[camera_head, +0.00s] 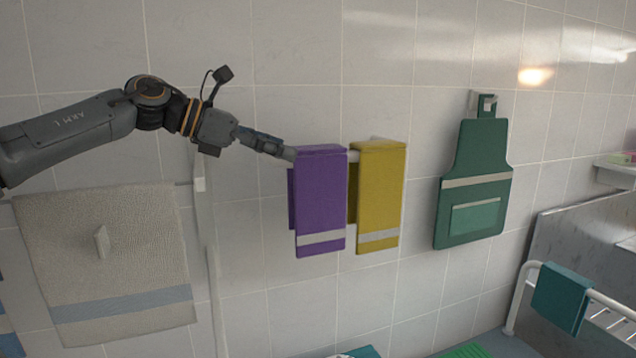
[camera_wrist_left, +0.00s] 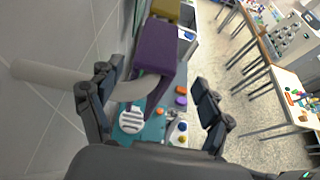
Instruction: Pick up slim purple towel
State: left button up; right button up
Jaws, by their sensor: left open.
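The slim purple towel (camera_head: 321,200) hangs folded over a short white rail on the tiled wall, with a pale band near its lower edge. It also shows in the left wrist view (camera_wrist_left: 154,50), ahead of the fingers. My left gripper (camera_head: 292,153) is at the towel's upper left corner in the head view. In the left wrist view my left gripper (camera_wrist_left: 158,100) has its fingers wide apart, with the rail (camera_wrist_left: 55,78) passing between them and no cloth between the tips. My right gripper is not in view.
A yellow towel (camera_head: 379,195) hangs just right of the purple one. A green apron (camera_head: 474,190) hangs on a hook further right. A large beige towel (camera_head: 108,265) hangs at left below my arm. A teal towel (camera_head: 562,298) lies over a white rail at lower right.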

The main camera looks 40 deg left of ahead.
aim_at(313, 158)
pick_arm(q)
jog(key=w, duration=0.1)
jog(key=w+f, duration=0.1)
jog(key=shift+w+f+p, duration=0.15)
jog(key=shift+w+p, duration=0.2)
jog(key=shift+w+d+p, duration=0.5)
jog(key=shift+d+p, duration=0.05)
jog(key=shift+p, duration=0.5)
jog(key=p+x, duration=0.1)
jog(key=x, duration=0.2)
jog(key=shift+d+p, duration=0.15)
jog(key=shift+p, duration=0.15)
jog(key=shift+w+f, duration=0.15)
jog(key=shift+w, duration=0.05)
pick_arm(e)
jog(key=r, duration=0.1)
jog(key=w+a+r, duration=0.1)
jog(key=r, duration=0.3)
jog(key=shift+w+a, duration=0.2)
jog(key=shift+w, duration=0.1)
pick_arm(q)
jog(key=shift+s, duration=0.15)
jog(key=c, duration=1.6)
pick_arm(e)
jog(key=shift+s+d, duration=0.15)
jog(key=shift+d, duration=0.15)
